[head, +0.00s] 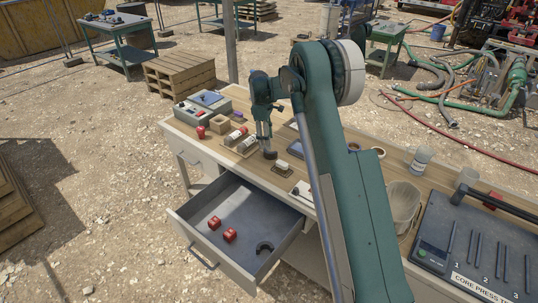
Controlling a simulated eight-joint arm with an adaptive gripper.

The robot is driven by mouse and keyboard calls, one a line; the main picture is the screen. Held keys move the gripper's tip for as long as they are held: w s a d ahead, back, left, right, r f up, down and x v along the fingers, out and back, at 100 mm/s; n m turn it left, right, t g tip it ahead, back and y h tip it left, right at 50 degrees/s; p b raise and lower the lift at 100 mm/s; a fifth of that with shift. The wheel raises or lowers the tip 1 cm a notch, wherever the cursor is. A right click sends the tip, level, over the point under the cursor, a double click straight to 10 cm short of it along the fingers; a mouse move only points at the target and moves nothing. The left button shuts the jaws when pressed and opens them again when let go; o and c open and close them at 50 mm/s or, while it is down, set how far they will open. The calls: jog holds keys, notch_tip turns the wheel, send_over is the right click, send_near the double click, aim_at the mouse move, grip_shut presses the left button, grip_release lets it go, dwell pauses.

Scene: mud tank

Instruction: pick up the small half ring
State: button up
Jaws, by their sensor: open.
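A small dark half ring (264,247) lies in the open drawer (186,238), near the drawer's right side as seen in the head view. It rests on the grey drawer floor, apart from the red pieces. My gripper (270,154) points down over the wooden bench top, near the front edge, behind and above the drawer. Its fingers are small in the picture and partly hard to make out; it is open. I see nothing held in it. The half ring is well below and in front of my gripper, not touching it.
Two red pieces (214,223) (230,236) lie in the drawer. On the bench top (365,172) stand a grey device (195,107), a red item (201,132), small blocks and jars. A beaker (402,200) and a core press tray (470,262) are at right. My arm hides part of the bench.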

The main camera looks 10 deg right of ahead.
aim_at(269, 154)
jog(key=shift+f, duration=0.15)
jog(key=shift+d+f, duration=0.15)
jog(key=shift+f, duration=1.05)
jog(key=shift+f, duration=0.1)
jog(key=shift+s+d+f+b, duration=0.1)
jog(key=shift+d+f+b, duration=0.1)
jog(key=shift+f, duration=1.05)
jog(key=shift+s+d+f+b, duration=0.1)
jog(key=shift+f+b, duration=0.1)
jog(key=shift+f, duration=1)
jog(key=shift+c, duration=0.6)
grip_shut()
